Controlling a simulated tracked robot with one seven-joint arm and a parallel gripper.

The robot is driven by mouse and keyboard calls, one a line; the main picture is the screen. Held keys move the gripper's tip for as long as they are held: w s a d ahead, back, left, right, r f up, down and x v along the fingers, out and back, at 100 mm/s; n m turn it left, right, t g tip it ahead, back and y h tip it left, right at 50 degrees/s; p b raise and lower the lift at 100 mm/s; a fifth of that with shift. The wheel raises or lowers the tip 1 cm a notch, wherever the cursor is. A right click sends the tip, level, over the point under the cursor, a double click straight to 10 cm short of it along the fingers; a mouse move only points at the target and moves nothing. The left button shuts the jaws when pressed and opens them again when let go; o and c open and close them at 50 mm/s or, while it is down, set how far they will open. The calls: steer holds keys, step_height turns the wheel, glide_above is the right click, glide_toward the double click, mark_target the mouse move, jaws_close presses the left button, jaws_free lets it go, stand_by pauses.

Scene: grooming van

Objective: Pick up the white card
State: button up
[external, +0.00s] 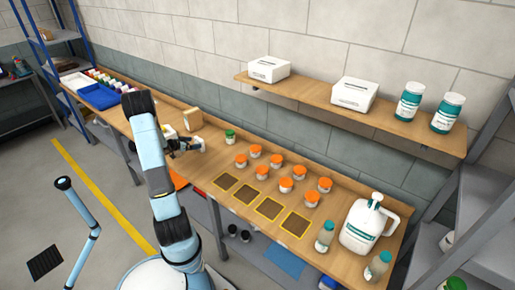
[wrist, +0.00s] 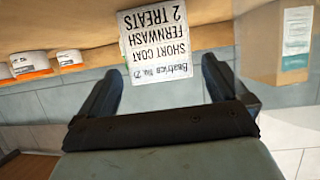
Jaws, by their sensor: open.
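The white card (wrist: 158,36) shows upside down in the wrist view, with printed black lines that read "2 TREATS", "FERNWASH", "SHORT COAT" and a name line. My gripper (wrist: 162,68) is open, with one dark finger on each side of the card's near edge. I see gaps between the card and both fingers, and cannot tell how far the card reaches between them in depth. In the external view my gripper (external: 189,146) is low over the wooden bench, left of the green-lidded jar. I cannot make out the card for certain there.
A brown box (external: 192,119) stands behind my gripper; a labelled tan box (wrist: 272,45) shows in the wrist view. A green-lidded jar (external: 230,136) and several orange-lidded tubs (external: 256,151) stand to the right. A shelf (external: 310,92) hangs above the bench.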

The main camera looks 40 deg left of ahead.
mark_target(197, 142)
steer(key=x, duration=0.5)
steer(key=shift+w+r, duration=0.1)
steer(key=c, duration=0.8)
